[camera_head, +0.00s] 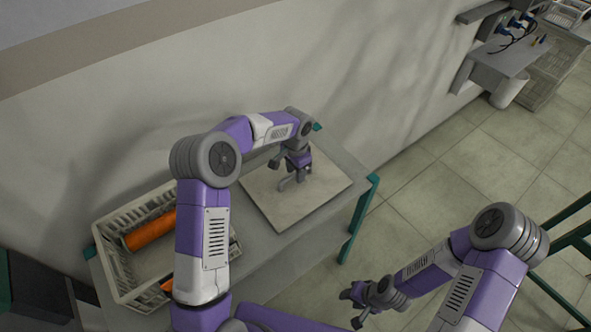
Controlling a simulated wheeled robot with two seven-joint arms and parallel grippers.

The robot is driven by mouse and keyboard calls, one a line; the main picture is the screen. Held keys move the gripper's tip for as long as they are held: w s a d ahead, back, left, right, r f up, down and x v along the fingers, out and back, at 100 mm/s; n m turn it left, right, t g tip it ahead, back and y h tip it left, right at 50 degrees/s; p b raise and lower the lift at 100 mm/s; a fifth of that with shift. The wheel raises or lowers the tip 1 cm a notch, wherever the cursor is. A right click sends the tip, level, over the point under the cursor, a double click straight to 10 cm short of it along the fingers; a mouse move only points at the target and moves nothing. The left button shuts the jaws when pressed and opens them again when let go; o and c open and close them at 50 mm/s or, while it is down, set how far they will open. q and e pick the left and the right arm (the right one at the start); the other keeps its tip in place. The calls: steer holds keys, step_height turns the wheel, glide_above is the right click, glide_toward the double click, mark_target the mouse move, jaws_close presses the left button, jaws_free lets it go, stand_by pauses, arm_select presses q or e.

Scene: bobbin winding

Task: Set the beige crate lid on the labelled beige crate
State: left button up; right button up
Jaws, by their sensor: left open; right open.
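The beige crate lid (322,192) is a flat, pale square panel lying on the grey table. The beige crate (112,262) stands open at the table's left end, left of the lid, with orange rolls inside; I cannot make out a label on it. My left gripper (291,183) is open and points down over the middle of the lid; I cannot tell whether it touches it. My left arm hides part of the crate's right side. My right gripper (352,308) is open and empty, low in the picture, in front of the table and away from both things.
An orange roll (150,229) lies in the crate. The grey table (262,258) has bare surface between crate and lid and stands against a pale wall (380,75). A grey wall-side shelf (500,62) stands at the far right.

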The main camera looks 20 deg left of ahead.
arm_select(q)
jaws_close()
step_height(320, 180, up, 5)
steer(key=p, duration=0.4)
steer(key=shift+r, duration=0.15)
